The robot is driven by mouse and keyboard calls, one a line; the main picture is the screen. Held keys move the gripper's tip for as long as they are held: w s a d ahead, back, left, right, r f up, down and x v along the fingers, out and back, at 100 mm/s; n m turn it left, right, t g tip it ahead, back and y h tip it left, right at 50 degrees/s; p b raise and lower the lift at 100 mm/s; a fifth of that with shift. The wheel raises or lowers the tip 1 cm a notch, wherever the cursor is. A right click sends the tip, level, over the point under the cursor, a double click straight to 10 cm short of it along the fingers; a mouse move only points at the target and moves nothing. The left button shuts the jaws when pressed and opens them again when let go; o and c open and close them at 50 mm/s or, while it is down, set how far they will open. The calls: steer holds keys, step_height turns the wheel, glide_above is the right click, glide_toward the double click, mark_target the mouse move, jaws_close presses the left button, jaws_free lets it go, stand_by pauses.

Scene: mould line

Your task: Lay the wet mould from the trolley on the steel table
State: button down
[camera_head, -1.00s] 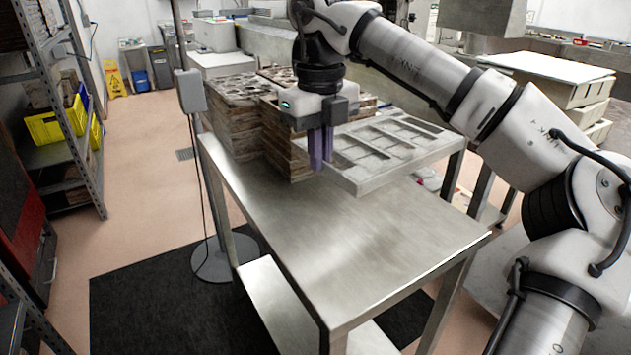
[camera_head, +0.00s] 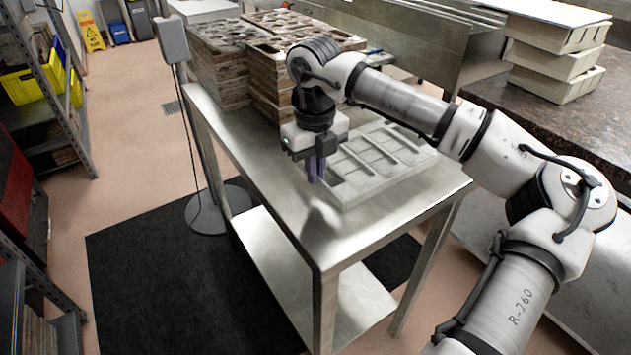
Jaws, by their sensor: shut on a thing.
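The wet mould (camera_head: 378,163) is a pale grey slab with several rectangular recesses. It is level over the right part of the steel table (camera_head: 345,238), on the top or very close to it; I cannot tell if it touches all round. My gripper (camera_head: 316,170) points down with its purple fingers shut on the mould's left edge. My arm hides part of the mould's far side. I cannot make out the trolley in this view.
Stacks of brown, worn moulds (camera_head: 222,75) stand at the table's far end, just behind my gripper. The table's near end is bare. A grey box on a pole (camera_head: 172,38) stands by its left side. Pale moulds (camera_head: 556,70) are stacked on a dark counter at right.

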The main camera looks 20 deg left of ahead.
steer(key=shift+f, duration=1.9)
steer(key=shift+f, duration=0.1)
steer(key=c, duration=1.6)
jaws_free()
step_height(320, 180, up, 12)
steer(key=shift+s+r+b, duration=0.1)
steer(key=shift+r+b, duration=0.05)
steer(key=shift+b, duration=0.35)
